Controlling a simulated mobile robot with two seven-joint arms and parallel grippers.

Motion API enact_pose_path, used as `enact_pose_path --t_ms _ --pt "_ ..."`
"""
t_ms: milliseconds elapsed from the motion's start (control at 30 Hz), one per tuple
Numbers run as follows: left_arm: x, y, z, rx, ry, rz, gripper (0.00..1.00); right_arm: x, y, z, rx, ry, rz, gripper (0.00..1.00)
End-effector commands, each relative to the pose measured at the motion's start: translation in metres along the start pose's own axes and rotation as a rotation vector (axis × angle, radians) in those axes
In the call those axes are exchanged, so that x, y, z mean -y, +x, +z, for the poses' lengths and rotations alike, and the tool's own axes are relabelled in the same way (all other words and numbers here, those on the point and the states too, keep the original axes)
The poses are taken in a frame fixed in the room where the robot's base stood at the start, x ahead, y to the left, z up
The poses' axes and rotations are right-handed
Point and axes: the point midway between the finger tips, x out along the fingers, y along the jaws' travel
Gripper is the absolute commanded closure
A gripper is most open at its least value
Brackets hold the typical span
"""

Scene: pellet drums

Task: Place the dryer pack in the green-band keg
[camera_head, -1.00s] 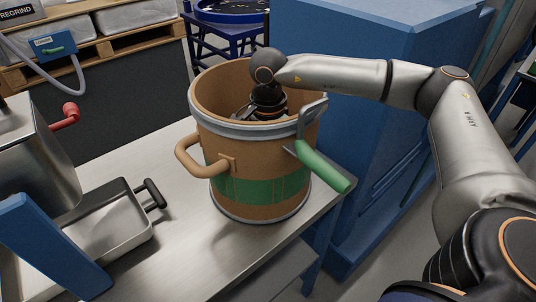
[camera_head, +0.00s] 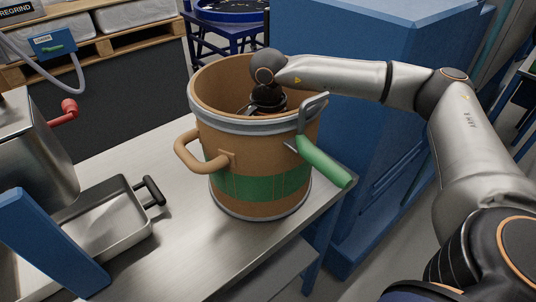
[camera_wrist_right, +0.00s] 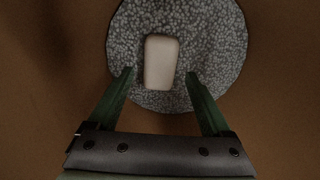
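The green-band keg (camera_head: 262,187) is a brown drum with a grey metal rim and a green band, standing open and upright on the steel bench. My right gripper reaches down into it; the fingers are hidden by the keg wall in the head view. In the right wrist view my right gripper (camera_wrist_right: 159,76) is open, with a gap on each side of the pale dryer pack (camera_wrist_right: 161,62). The pack lies on grey speckled pellets (camera_wrist_right: 215,45) at the bottom of the keg, apart from both fingers. My left gripper is not in view.
The keg has a tan side handle (camera_head: 188,153) and a green lever (camera_head: 322,163) on its right. A metal tray (camera_head: 110,220) sits left on the bench (camera_head: 185,240). A blue cabinet (camera_head: 365,100) stands close behind and right.

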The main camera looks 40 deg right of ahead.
Motion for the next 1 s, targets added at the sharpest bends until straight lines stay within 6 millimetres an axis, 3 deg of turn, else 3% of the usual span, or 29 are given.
enact_pose_path --t_ms 267,433,567,800,1000 --pt "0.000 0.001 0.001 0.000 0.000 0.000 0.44 -0.004 0.007 0.001 -0.002 -0.005 0.017 0.08" --pt "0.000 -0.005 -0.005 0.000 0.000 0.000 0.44 -0.004 -0.003 0.001 -0.002 -0.005 0.016 0.08" --pt "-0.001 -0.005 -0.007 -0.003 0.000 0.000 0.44 -0.002 -0.021 0.001 -0.002 -0.004 0.009 0.08" --pt "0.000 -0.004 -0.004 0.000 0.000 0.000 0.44 0.000 -0.080 0.001 -0.001 -0.004 0.004 0.08" --pt "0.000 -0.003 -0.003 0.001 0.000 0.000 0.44 0.000 -0.114 0.001 -0.001 -0.004 0.005 0.08"
